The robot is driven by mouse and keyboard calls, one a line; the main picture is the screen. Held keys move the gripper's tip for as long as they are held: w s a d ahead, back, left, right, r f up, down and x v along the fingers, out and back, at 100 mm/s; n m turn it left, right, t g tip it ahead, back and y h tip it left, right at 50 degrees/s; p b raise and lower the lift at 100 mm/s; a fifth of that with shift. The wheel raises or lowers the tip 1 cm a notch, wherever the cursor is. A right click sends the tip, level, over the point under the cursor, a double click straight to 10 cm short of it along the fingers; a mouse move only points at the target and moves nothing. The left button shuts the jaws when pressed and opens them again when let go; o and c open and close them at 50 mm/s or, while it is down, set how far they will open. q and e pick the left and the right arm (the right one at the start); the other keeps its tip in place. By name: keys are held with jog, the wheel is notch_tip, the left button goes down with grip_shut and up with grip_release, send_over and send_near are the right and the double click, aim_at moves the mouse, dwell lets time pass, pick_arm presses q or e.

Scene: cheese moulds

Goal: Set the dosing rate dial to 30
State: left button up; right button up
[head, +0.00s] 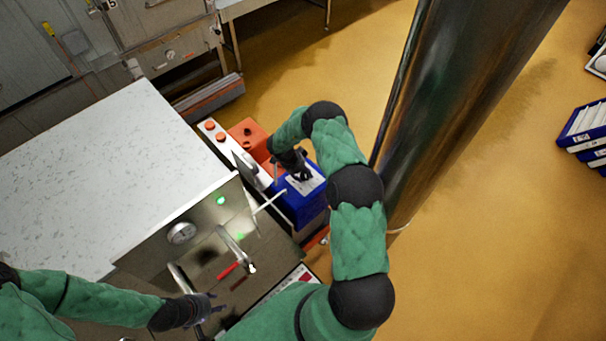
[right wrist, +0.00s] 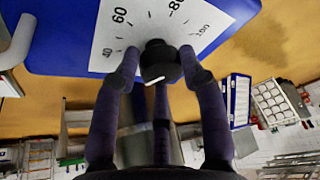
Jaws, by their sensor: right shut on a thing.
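The dosing dial is a black knob (right wrist: 160,60) on a white scale plate (right wrist: 175,22), on the face of a blue box (head: 299,204). In the right wrist view the numbers 40, 60, 80 and 100 show around the knob; 30 is not readable and the pointer's setting cannot be told. My right gripper (head: 298,174) reaches down onto the plate, its fingers closed around the knob, which they partly hide. My left gripper (head: 208,306) is at the lower left in the head view, away from the dial; its finger opening is unclear.
An orange box (head: 248,136) stands behind the blue box. A steel panel with a round gauge (head: 182,233) and a red-handled lever (head: 228,270) is to the left. A large steel column (head: 455,80) rises on the right. Blue crates (head: 584,130) stand at the far right.

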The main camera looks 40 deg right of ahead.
jog(key=shift+w+d+r+m, duration=0.25)
jog(key=shift+d+r+m, duration=0.2)
jog(key=shift+m, duration=0.25)
jog(key=o, duration=1.1)
jog(key=shift+f, duration=0.1)
jog(key=shift+s+f, duration=0.1)
jog(key=shift+s, duration=0.1)
jog(key=shift+a+f+g, duration=0.1)
jog(key=shift+a+g, duration=0.1)
jog(key=shift+g, duration=0.1)
jog(key=v, duration=1.2)
jog(key=shift+d, duration=0.1)
